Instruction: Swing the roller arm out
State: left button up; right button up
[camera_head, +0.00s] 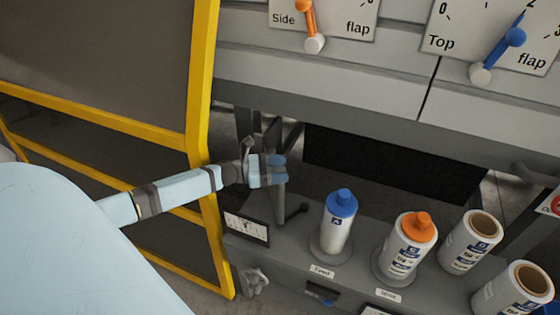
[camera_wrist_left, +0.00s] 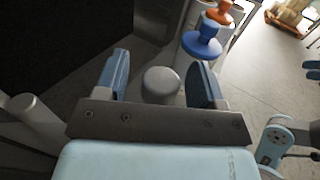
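My left gripper (camera_head: 268,171) is at the dark opening under the machine's grey front, beside the yellow frame. In the left wrist view the two blue fingers (camera_wrist_left: 161,78) stand well apart. A grey round-ended post (camera_wrist_left: 161,84) shows between them, with a gap at its left; I cannot tell whether the right finger touches it. Grey upright bars (camera_head: 273,133) stand just behind the gripper in the head view. They may belong to the roller arm, but the gripper hides part of them. My right gripper is not clear; only small blue parts show at the wrist view's right edge.
A blue-capped bottle (camera_head: 337,222) and an orange-capped bottle (camera_head: 407,247) stand on the grey ledge to the right, with two open-topped rolls (camera_head: 470,242) beyond. A yellow-framed panel (camera_head: 203,100) stands close left of the gripper. Two flap dials (camera_head: 325,18) are above.

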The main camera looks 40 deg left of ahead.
dwell(0.3)
pick_arm(q)
notch_tip(320, 180, up, 20)
jog(key=b, duration=0.1)
dwell(0.4)
jog(key=shift+d, duration=0.1)
dwell(0.3)
